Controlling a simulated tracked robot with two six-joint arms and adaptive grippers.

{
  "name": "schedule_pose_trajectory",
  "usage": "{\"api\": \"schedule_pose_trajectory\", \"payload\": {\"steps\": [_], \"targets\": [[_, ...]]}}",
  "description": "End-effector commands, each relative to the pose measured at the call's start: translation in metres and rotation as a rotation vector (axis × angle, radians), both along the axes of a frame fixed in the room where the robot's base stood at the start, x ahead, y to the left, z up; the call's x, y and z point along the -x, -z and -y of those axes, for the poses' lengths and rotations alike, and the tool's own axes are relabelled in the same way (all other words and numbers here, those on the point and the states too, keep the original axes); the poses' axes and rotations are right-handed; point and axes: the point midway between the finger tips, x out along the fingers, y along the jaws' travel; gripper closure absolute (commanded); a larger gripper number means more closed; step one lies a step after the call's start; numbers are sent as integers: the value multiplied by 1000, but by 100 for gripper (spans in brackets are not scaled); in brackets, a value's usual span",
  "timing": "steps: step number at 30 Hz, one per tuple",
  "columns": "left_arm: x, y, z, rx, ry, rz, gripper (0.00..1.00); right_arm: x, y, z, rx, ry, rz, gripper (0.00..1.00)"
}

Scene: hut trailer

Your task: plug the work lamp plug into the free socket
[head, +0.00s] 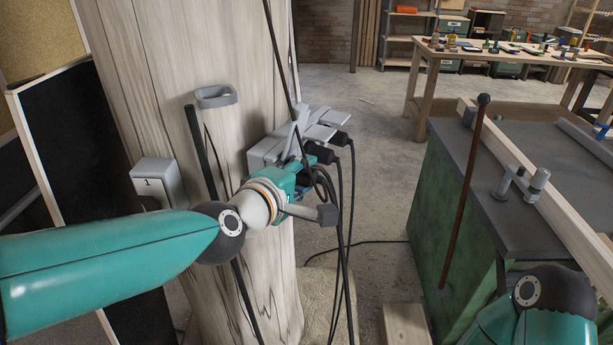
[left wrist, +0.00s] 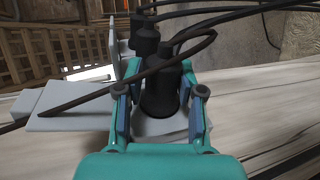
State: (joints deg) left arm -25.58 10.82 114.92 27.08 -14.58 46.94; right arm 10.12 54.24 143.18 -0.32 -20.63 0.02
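A grey socket block (head: 262,156) with raised lids is fixed to the wooden post. Black plugs with cords stand in it, two of them clear at its right side, the nearer plug (head: 320,153) and the farther plug (head: 340,138). My left gripper (left wrist: 160,90) is at the block's near end, its fingers open on either side of a black plug (left wrist: 160,98), with a gap showing at each side. The plug's lower end is against a grey face; I cannot tell how deep it sits or whether it is the work lamp's. My right gripper is out of view.
A grey box marked 1 (head: 158,181) and an empty grey ring holder (head: 216,96) are on the post. Loose black cords hang around my left gripper. A green bench (head: 450,210) with a timber beam stands at right. Floor between is mostly clear.

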Motion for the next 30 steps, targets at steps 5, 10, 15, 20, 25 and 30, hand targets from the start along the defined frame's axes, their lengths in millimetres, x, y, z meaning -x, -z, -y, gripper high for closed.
{"api": "schedule_pose_trajectory", "payload": {"steps": [5,10,15,20,25,30], "targets": [[0,0,0,0,1,-1,39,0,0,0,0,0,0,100],[1,1,1,-1,3,-2,39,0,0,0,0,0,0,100],[4,-1,-1,-1,3,-1,39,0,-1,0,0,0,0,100],[20,-7,-8,0,3,1,39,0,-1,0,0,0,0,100],[50,-15,-22,2,3,1,39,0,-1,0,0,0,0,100],[81,-24,-36,3,4,2,39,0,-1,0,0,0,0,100]]}}
